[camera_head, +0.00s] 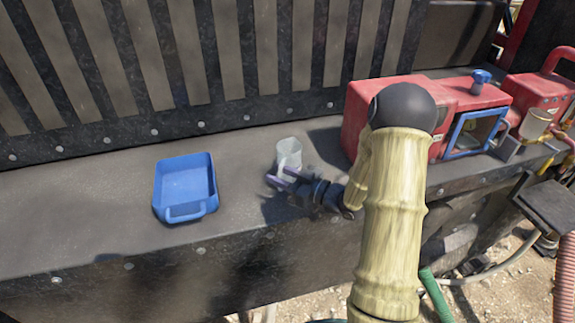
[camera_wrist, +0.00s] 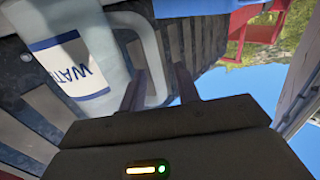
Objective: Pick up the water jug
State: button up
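The water jug (camera_head: 289,152) is a pale, translucent container standing upright on the dark ledge in the head view. In the wrist view, the jug (camera_wrist: 85,55) shows large at the upper left, with a white and blue label reading "WAT" and a pale handle (camera_wrist: 150,38) on its right side. My gripper (camera_head: 277,174) is at the near side of the jug, fingers parted. In the wrist view, my gripper (camera_wrist: 159,70) is open, and the handle appears between its two fingers. I cannot tell whether either finger touches it.
A blue tray (camera_head: 186,185) sits on the ledge (camera_head: 95,215) to the left, with bare ledge between it and the jug. A red machine (camera_head: 455,105) with a blue-framed opening stands to the right. A slatted wall (camera_head: 160,60) rises behind.

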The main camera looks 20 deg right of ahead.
dwell(0.5)
grip_shut()
jog(key=shift+r, duration=0.2)
jog(key=shift+r+b, duration=1.1)
jog(key=shift+r, duration=3.65)
